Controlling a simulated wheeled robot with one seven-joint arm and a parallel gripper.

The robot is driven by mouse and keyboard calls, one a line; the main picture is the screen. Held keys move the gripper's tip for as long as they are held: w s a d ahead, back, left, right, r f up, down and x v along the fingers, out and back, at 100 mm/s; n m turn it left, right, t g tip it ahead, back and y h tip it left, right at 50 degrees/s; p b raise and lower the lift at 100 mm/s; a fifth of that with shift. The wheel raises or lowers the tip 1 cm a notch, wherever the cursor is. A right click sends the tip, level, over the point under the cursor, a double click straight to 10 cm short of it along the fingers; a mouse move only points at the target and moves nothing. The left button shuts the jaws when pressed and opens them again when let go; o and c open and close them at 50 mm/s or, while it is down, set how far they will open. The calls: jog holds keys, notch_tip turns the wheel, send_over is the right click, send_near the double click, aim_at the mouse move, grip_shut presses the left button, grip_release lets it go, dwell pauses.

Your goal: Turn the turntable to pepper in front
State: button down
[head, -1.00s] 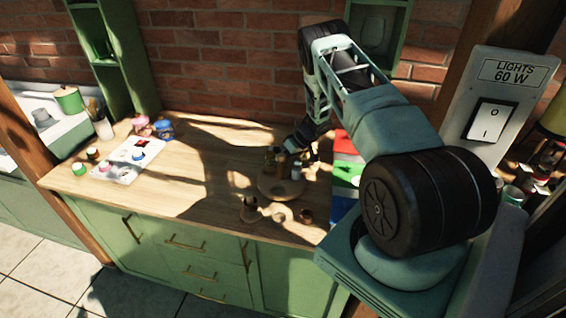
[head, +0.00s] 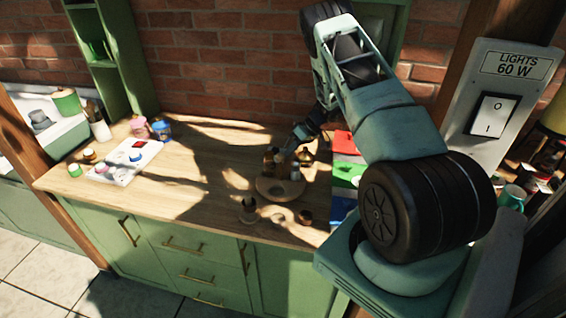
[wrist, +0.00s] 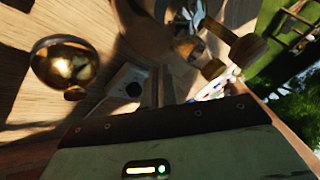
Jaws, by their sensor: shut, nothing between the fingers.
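The round wooden turntable (head: 276,197) sits on the counter near its right end. Several small bottles and jars stand on it, among them an amber bottle (head: 268,161) and a small pale-topped jar (head: 294,173). Labels are too small to read, so I cannot tell which is the pepper. My gripper (head: 286,152) is at the back of the turntable among the container tops; contact is unclear. In the wrist view its fingers (wrist: 161,90) are close together and empty. A shiny brass-coloured container (wrist: 66,62) is left of them there.
Small cups (head: 248,204) stand in front of the turntable. A red board (head: 343,143) and a green one (head: 345,171) lie to its right. A white panel with coloured buttons (head: 124,168) is at left. The counter's middle is clear, in patchy shadow.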

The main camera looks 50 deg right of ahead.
jog(key=b+v, duration=0.2)
jog(key=v, duration=0.9)
jog(key=shift+d+r, duration=0.1)
